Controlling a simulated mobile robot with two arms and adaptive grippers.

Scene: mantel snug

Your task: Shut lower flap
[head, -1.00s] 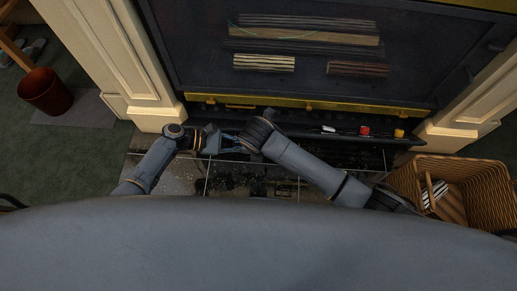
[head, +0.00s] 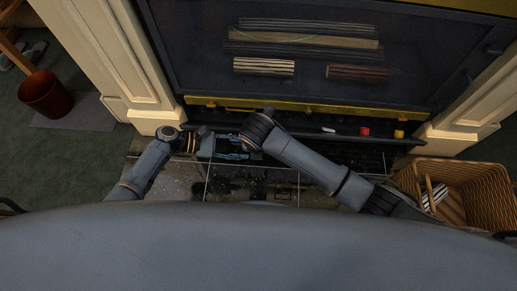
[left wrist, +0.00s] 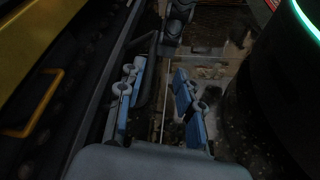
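A dark hearth front (head: 300,85) fills the top of the head view. A brass strip (head: 330,106) with small handles runs along its foot; a yellow handle (left wrist: 35,105) also shows in the left wrist view. Below it is a long dark ledge (head: 300,124), perhaps the lower flap; its angle is unclear. My left gripper (head: 246,147) lies in front of the ledge, pointing right. In the left wrist view its blue fingers (left wrist: 157,82) are apart, with a dark bar and thin pale line beyond or between them; contact is unclear. My right arm reaches in beside it, its fingers hidden.
A white piece (head: 328,130), a red piece (head: 365,132) and a yellow piece (head: 399,134) sit along the ledge's right part. A wicker basket (head: 483,182) stands at right. Cream pillars (head: 100,50) flank the hearth. A red bin (head: 45,92) stands far left.

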